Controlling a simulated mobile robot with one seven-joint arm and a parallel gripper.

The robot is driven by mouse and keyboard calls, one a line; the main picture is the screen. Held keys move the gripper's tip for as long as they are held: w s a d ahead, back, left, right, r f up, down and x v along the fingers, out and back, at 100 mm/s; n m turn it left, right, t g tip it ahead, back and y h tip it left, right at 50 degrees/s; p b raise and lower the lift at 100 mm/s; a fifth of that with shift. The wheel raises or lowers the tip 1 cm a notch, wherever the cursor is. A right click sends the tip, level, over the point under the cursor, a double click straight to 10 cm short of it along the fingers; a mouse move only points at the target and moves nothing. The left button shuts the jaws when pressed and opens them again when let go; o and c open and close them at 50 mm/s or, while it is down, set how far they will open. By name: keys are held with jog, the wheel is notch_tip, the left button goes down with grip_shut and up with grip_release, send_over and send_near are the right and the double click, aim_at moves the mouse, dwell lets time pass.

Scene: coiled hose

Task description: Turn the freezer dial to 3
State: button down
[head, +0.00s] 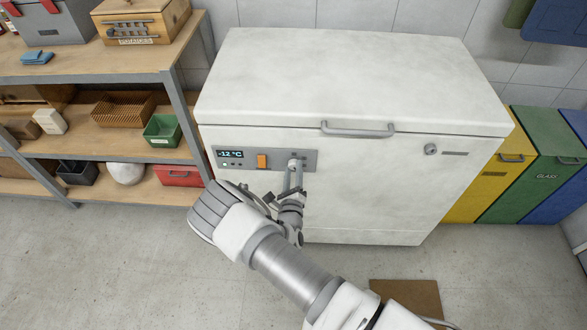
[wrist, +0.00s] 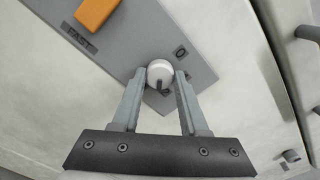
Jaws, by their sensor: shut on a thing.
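The white chest freezer (head: 355,185) stands against the wall with its lid down. A grey control panel (head: 278,157) on its front holds a display reading -12 °C (head: 230,153), an orange switch (head: 262,161) and the dial. In the wrist view the dial (wrist: 160,70) is a round white knob with a dark mark near its lower edge. A "0" (wrist: 181,53) is printed up and right of it; other numbers are hidden or unreadable. My gripper (wrist: 160,84) reaches the panel and is shut on the dial, one finger on each side. In the head view my gripper (head: 296,172) partly covers the dial.
The freezer handle (head: 358,130) sticks out at the lid's front edge, right of the panel. A lock (head: 430,149) is farther right. Shelves (head: 110,70) with boxes stand left, colored bins (head: 535,165) right. A brown board (head: 408,298) lies on the floor.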

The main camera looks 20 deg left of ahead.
jog(key=m+p, duration=0.1)
jog(key=m, duration=0.3)
jog(key=shift+m+p, duration=0.4)
jog(key=shift+m, duration=1.7)
jog(key=shift+c, duration=2.1)
grip_release()
jog(key=p+v, duration=0.1)
jog(key=v, duration=1.6)
jog(key=shift+s+p, duration=0.25)
jog(key=shift+p, duration=0.05)
